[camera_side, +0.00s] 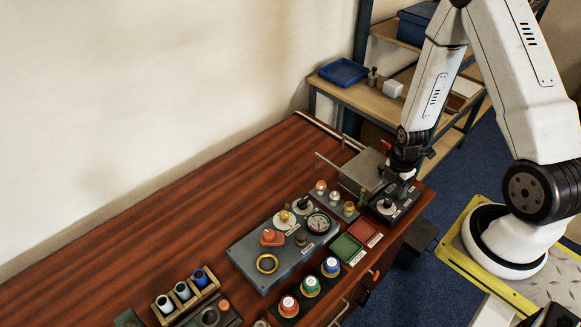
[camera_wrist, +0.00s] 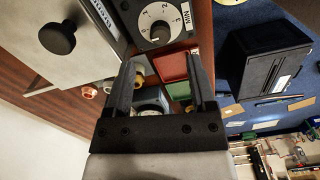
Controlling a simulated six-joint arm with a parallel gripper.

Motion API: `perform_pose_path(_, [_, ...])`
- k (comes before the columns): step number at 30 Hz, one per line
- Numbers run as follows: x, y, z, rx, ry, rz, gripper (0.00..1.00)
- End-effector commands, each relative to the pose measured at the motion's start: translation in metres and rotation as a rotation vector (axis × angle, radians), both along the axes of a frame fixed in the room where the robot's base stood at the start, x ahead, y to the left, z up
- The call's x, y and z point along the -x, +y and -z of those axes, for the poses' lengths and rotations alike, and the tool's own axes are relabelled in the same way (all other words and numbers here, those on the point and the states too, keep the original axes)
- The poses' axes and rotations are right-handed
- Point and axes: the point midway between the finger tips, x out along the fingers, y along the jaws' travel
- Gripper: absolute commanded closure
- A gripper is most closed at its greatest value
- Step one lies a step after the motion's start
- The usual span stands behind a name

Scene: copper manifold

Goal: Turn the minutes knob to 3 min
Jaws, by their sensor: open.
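The minutes knob (camera_wrist: 160,32) is a small dark knob on a white numbered dial marked MIN, at the top of the wrist view. Its pointer setting is too small to read for certain. In the side view the white dial (camera_side: 385,208) sits on a dark box at the table's right end. My gripper (camera_wrist: 166,68) is open, its two dark fingers apart with nothing held between them. The knob lies beyond the fingertips in the wrist view, not between them. In the side view my gripper (camera_side: 406,176) hangs low over the dark box, close behind the dial.
A grey metal box (camera_side: 362,172) stands just left of my gripper; its black lid knob (camera_wrist: 58,38) shows in the wrist view. Green (camera_side: 346,248) and red (camera_side: 363,232) pads lie in front. A control panel (camera_side: 262,262) with knobs and a gauge is further left.

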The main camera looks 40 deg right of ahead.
Motion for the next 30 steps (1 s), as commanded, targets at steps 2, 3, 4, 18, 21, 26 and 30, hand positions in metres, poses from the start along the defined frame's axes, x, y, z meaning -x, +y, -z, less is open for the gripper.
perform_pose_path(2, [0.001, 0.001, 0.008, -0.002, 0.003, 0.0, 0.29])
perform_pose_path(3, [0.001, 0.001, 0.011, -0.002, 0.003, 0.0, 0.29])
perform_pose_path(4, [0.001, 0.0, 0.014, -0.001, 0.002, 0.0, 0.29])
perform_pose_path(18, [0.0, 0.0, 0.054, -0.001, 0.001, 0.001, 0.29])
perform_pose_path(21, [0.0, 0.0, 0.058, -0.001, 0.0, 0.002, 0.29])
perform_pose_path(26, [0.0, 0.0, 0.06, -0.001, 0.001, 0.001, 0.29])
perform_pose_path(30, [0.0, 0.0, 0.06, -0.001, 0.0, 0.001, 0.29])
